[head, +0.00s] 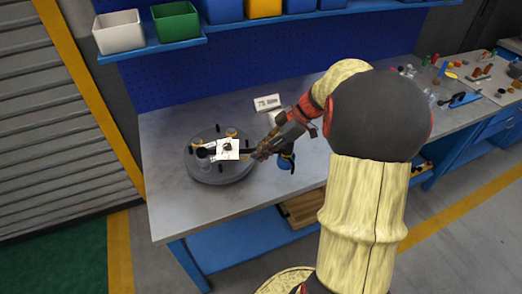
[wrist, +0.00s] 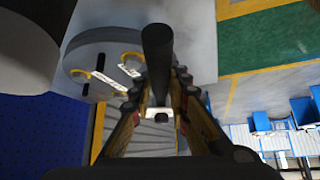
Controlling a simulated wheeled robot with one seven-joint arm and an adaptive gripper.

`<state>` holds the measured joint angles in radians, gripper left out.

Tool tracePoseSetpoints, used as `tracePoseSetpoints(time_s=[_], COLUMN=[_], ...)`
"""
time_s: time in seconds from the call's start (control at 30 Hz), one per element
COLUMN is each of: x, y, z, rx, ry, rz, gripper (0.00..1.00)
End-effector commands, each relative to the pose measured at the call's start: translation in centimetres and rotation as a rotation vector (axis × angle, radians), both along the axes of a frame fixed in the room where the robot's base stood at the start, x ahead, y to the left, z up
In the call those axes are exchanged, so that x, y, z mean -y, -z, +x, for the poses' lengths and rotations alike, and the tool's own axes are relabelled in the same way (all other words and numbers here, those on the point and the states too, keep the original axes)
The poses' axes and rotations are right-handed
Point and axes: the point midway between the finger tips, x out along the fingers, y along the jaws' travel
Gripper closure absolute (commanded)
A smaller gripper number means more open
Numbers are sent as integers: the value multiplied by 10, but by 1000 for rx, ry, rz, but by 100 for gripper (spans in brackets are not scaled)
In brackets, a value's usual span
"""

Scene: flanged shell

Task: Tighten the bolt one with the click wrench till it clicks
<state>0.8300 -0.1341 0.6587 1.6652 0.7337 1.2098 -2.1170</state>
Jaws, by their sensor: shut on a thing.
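The flanged shell (head: 222,174) is a round grey drum on the bench, with several dark bolts and yellow-ringed parts around its top. A white printed card (head: 229,148) shows over its middle. My gripper (head: 261,153) is at the drum's right edge. It is shut on the click wrench, a dark rod that rises between the fingers in the wrist view (wrist: 158,62). The far end of the wrench seems to reach over the shell in the head view. I cannot tell which bolt is bolt one, or whether the wrench head sits on it.
A white sign (head: 267,103) stands behind the shell. A blue and black item (head: 286,162) lies right of my gripper. Bins (head: 176,22) line the blue shelf above. Small parts crowd the right-hand bench (head: 462,82). The bench's left front (head: 185,218) is clear.

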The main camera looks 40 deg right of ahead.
Motion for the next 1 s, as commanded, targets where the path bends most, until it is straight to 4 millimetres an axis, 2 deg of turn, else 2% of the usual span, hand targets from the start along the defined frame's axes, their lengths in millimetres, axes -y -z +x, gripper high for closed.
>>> tracePoseSetpoints(time_s=[1.0], x=[0], y=[17], z=[1], rx=[2], ry=[1], rz=[-1], gripper=[100])
